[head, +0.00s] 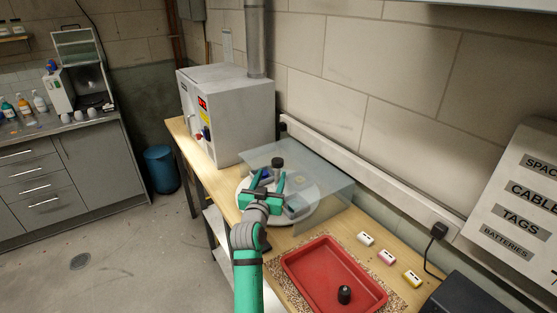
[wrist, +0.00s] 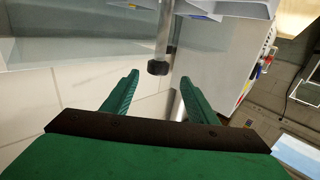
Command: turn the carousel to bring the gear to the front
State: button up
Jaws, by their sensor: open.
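The carousel (head: 241,187) is a round white turntable on the wooden bench, partly under a clear sheet. A post with a black knob (head: 277,163) stands up at it; in the wrist view the black knob (wrist: 157,68) sits on a clear stem. My green gripper (head: 266,176) is open over the carousel. In the wrist view its fingers (wrist: 160,88) are spread, with the knob beyond and between the tips, apart from both. A blue item (head: 265,172) shows between the fingers in the head view. I cannot make out the gear; my gripper and the sheet hide part of the carousel.
A grey box machine (head: 230,115) with a pipe stands behind the carousel. The clear sheet (head: 335,182) covers its right side. A red tray (head: 325,258) holding a dark knob-like part (head: 344,294) lies in front, with small blocks (head: 387,257) beside it. The wall closes the right.

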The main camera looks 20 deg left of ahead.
aim_at(276, 166)
jog(key=w, duration=0.9)
jog(key=shift+w+a, duration=0.1)
jog(key=shift+a, duration=0.25)
grip_shut()
jog(key=shift+a, duration=0.1)
